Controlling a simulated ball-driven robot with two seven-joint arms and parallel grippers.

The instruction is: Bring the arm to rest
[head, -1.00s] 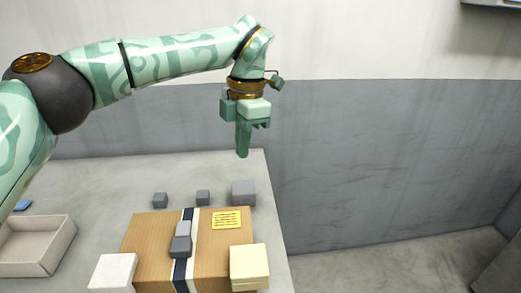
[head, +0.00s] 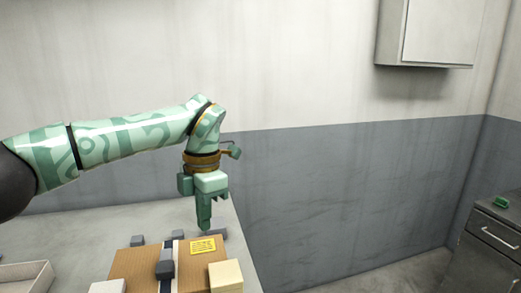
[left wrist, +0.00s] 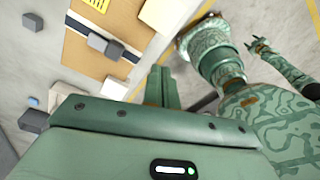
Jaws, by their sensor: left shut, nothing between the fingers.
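My left arm comes in from the left in the head view. Its green gripper (head: 204,226) points down, shut and empty, above the far right part of the table (head: 75,228). In the left wrist view the shut fingers (left wrist: 158,82) show at the centre with nothing between them. In the left wrist view my own body and another green gripper (left wrist: 261,45), my right one, show at the right; whether its fingers are open or shut is too small to tell.
A cardboard box (head: 133,265) with a dark-and-white strip and a yellow label (head: 203,245) lies on the table, with grey blocks (head: 165,264) on and around it. A cream block (head: 226,274) and an open tray (head: 28,277) are nearby. A cabinet (head: 490,243) stands right.

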